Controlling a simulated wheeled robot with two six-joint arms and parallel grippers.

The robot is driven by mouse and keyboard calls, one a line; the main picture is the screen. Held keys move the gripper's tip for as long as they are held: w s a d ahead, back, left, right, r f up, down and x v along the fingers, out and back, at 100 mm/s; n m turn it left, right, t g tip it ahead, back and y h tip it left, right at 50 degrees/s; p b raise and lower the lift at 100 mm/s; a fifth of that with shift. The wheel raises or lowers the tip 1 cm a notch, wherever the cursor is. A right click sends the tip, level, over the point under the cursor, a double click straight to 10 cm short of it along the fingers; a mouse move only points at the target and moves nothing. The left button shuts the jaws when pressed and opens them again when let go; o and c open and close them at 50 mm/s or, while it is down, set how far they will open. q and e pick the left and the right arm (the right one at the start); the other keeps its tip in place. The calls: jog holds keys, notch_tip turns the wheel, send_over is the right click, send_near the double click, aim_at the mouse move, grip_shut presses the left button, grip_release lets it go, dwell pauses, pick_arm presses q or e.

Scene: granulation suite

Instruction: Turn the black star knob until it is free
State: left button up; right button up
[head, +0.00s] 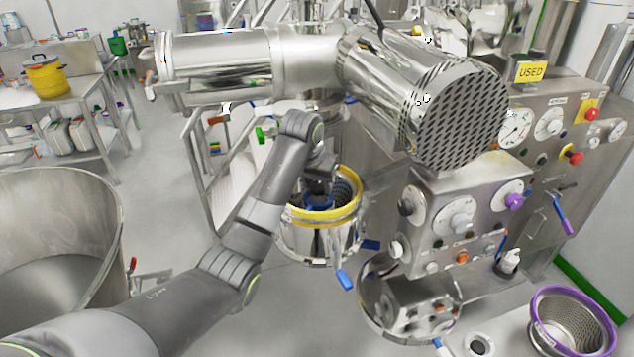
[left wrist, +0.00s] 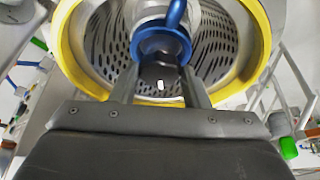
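My left gripper (head: 318,186) reaches down into the open mouth of the yellow-rimmed steel bowl (head: 325,214). In the left wrist view, its two fingers (left wrist: 160,84) stand on either side of a small black piece (left wrist: 158,73), which looks like the black star knob. The piece fills the space between the fingertips, and its star shape is mostly hidden. Just beyond it is a blue collar (left wrist: 161,44), with the perforated basket wall (left wrist: 215,45) around it. In the head view, the wrist hides most of the knob. My right gripper is not in view.
A large steel pipe assembly with a slotted end (head: 458,112) hangs above and right of the bowl. A control panel (head: 465,215) stands right of it. A purple-rimmed basket (head: 535,318) lies at lower right, and a large open drum (head: 100,215) stands left.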

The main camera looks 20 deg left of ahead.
pick_arm(q)
jog(key=c, duration=0.4)
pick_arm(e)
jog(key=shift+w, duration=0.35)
